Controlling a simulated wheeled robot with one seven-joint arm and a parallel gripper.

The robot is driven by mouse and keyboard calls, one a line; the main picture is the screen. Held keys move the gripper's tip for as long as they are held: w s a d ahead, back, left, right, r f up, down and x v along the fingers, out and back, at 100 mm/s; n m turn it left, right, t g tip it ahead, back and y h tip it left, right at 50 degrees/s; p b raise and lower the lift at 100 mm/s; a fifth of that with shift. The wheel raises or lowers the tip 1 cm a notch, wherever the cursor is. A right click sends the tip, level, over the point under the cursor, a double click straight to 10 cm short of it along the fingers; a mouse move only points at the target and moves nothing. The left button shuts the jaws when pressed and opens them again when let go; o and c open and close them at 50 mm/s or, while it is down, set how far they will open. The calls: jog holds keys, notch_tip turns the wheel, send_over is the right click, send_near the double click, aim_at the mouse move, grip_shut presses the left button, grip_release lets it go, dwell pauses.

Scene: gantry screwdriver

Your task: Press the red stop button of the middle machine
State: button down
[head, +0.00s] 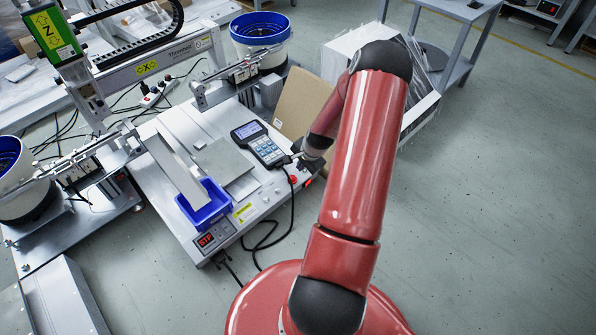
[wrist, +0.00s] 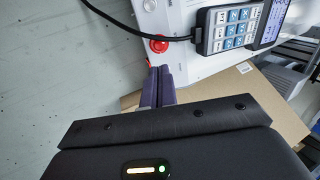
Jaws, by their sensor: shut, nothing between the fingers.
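The machine in the middle of the head view has a white base plate (head: 190,135). A round red button (head: 293,179) sits on its front right corner. In the wrist view the red button (wrist: 159,46) shows on the white panel's edge, just beyond my fingertips. My gripper (wrist: 160,70) is shut and empty, its two dark purple fingers together. A small gap shows between the fingertips and the button in the picture; I cannot tell their height apart. In the head view my gripper (head: 293,158) is partly hidden by my red arm, just above the button.
A keypad pendant (head: 259,143) with a black cable (head: 292,205) lies beside the button. A cardboard sheet (head: 300,103) stands behind. The floor at right is clear.

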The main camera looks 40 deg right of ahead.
jog(key=shift+v, duration=1.75)
jog(key=shift+r, duration=0.1)
jog(key=s+a+r+n+h+p, duration=0.1)
jog(key=a+r+n, duration=0.55)
jog(key=r, duration=0.75)
jog(key=s+a+r+n+p, duration=0.1)
jog(key=a+r+n+p, duration=0.15)
jog(key=a+r, duration=0.9)
jog(key=s+a+r+n, duration=0.4)
jog(key=s+a+r, duration=0.2)
jog(key=s+r, duration=0.1)
jog(key=s+a+r+n+t+p, duration=0.1)
jog(key=s+a+r+n, duration=0.3)
jog(key=s+r, duration=0.3)
jog(key=s+a, duration=0.1)
jog(key=s, duration=0.2)
jog(key=shift+a+r+y, duration=0.4)
